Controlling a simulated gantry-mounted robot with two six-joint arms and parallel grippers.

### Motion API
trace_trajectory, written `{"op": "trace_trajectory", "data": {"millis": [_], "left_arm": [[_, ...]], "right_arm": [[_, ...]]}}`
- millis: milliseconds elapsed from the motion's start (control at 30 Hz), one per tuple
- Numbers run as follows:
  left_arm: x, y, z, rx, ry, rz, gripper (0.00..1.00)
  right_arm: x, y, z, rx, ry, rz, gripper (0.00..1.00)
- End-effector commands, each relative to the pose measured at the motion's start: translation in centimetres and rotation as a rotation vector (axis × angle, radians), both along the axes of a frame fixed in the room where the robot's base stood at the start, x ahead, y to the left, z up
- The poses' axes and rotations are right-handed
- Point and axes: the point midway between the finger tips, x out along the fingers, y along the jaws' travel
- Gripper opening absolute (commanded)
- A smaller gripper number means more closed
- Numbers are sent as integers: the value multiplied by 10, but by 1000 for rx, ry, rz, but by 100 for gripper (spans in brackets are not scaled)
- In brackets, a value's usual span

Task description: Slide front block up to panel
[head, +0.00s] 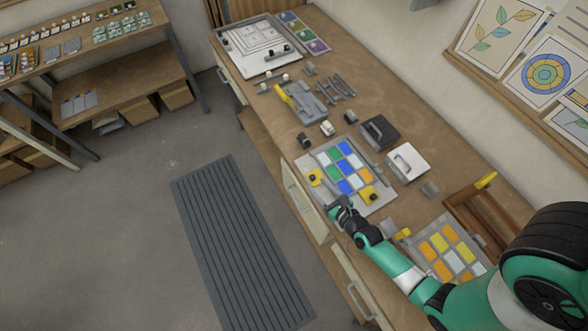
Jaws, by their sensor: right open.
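The glass panel (346,168), with blue, green, white and orange squares, lies on a pale board (379,203) on the bench. One yellow block with a dark top (315,178) sits by the panel's left side. Another yellow block (369,193) sits at its lower right corner. I cannot tell which is the front block, nor whether either touches the panel. My right gripper (335,204) is open over the board's lower left edge, below the panel and between the two yellow blocks. Its fingers are small and dark here. My left gripper is out of view.
A second panel of orange, yellow and white squares (447,250) lies to the lower right, near my right arm. A long grey bar (373,162) lies along the first panel's right side. A black case (380,132) and a white case (408,163) stand beyond it.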

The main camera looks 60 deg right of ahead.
Motion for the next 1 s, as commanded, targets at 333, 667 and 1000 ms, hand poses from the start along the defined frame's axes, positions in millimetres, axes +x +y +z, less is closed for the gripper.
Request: {"op": "trace_trajectory", "data": {"millis": [333, 667, 1000], "left_arm": [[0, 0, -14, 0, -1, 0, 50], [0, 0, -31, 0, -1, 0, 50], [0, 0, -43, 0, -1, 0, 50]], "right_arm": [[-29, -5, -33, 22, 50, -52, 55], [24, -35, -59, 19, 48, -51, 55], [60, -55, -74, 20, 50, -50, 55]]}}
